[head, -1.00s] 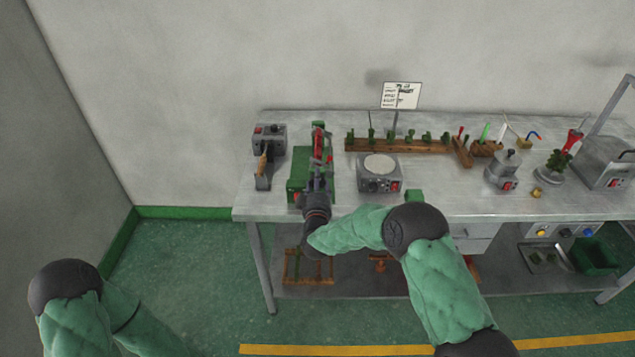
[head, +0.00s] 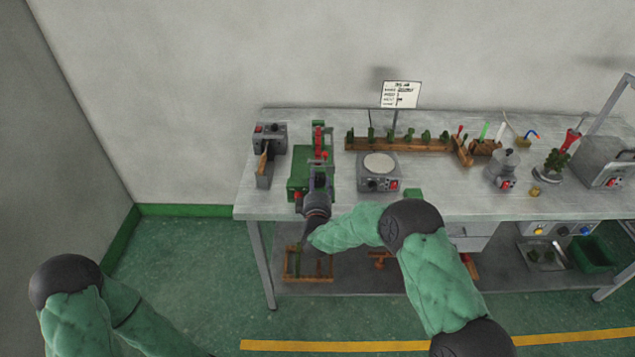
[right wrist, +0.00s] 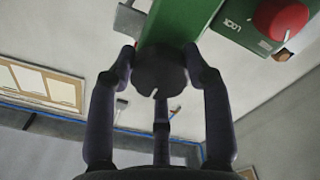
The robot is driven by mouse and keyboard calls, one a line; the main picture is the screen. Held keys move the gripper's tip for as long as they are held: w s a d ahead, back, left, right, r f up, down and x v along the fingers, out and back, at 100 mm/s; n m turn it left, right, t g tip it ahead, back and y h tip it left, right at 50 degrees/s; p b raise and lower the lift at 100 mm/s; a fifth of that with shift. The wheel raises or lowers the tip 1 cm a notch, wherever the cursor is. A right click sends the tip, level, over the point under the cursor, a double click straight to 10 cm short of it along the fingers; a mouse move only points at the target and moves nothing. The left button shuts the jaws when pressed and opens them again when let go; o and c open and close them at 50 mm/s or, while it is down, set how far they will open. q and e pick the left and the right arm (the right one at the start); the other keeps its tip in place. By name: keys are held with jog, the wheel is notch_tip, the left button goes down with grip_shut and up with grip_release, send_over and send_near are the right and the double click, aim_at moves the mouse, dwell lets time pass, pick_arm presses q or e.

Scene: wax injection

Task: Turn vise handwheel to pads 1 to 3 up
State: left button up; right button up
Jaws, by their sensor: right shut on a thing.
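The green vise (head: 299,170) stands on the left part of the bench, with red and green parts (head: 318,142) along its upper side. In the head view my right gripper (head: 318,182) is at the vise's front end and hides much of it. In the right wrist view its dark fingers (right wrist: 160,75) are closed around the round black handwheel (right wrist: 160,72), which has a small white mark on its face. The vise's green body shows behind the wheel, with a red knob (right wrist: 281,20) beside the word LOCK. My left arm shows at lower left; its gripper is out of view.
A grey device (head: 270,138) with a wooden-handled tool is left of the vise. A round-topped unit (head: 380,168) is close on its right. A wooden rack (head: 400,145) and a sign (head: 401,95) are behind. The bench's front edge lies below my wrist.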

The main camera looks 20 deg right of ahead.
jog(key=shift+f, duration=0.2)
dwell(0.4)
jog(key=o, duration=1.2)
jog(key=shift+c, duration=0.2)
jog(key=shift+r, duration=0.1)
jog(key=v, duration=1.2)
